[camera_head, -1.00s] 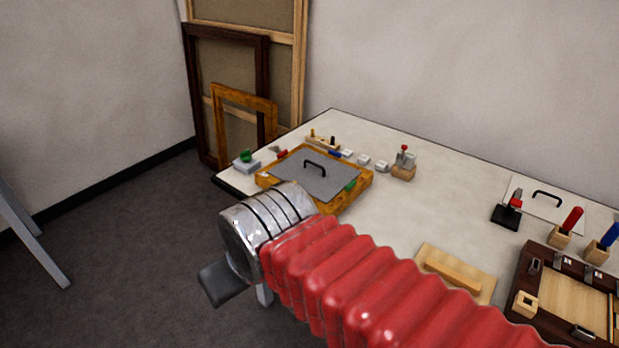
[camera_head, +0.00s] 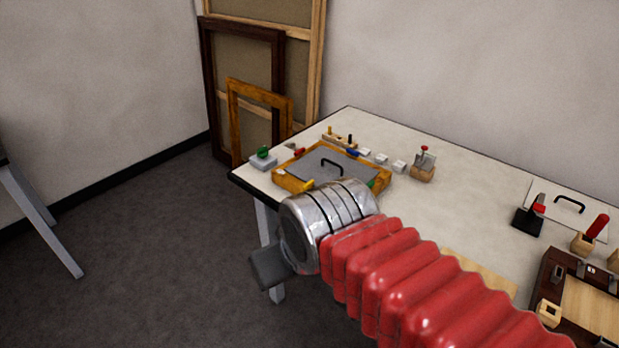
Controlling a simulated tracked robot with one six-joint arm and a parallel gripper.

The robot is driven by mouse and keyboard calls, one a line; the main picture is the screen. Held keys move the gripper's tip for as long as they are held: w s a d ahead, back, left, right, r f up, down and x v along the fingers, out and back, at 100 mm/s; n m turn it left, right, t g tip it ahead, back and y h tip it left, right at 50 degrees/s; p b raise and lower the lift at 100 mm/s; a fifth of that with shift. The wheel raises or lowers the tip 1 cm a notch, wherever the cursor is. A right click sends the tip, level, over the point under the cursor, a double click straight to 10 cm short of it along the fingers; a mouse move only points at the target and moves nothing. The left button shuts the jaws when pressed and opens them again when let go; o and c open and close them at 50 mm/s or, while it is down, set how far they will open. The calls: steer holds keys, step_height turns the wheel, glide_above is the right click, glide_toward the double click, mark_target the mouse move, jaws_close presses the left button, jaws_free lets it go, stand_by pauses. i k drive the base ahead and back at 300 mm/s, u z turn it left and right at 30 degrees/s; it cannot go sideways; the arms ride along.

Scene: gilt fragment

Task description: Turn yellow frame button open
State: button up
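The gilt frame (camera_head: 292,181) lies flat on the table with a grey backing panel (camera_head: 322,163) and a black handle (camera_head: 332,161) in it. A small yellow button (camera_head: 307,187) sits on the frame's front-left side, just beyond my metal wrist; which way it is turned is hard to tell. A red button (camera_head: 299,152), a blue one (camera_head: 353,152) and a green one (camera_head: 372,182) sit on other sides. My gripper (camera_head: 268,268) shows as a dark grey finger below the wrist, in front of the table's left edge. The wrist hides part of the frame's near side.
The table (camera_head: 455,195) holds a green knob on a grey block (camera_head: 263,158), small white blocks (camera_head: 399,166), a wooden block with a red-tipped lever (camera_head: 423,168) and a black stand (camera_head: 529,216). A dark frame fixture (camera_head: 551,285) lies at right. Empty frames lean on the wall.

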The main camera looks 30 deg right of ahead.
mark_target(307, 187)
steer(key=u, duration=0.05)
steer(key=i, duration=1)
steer(key=z, duration=0.05)
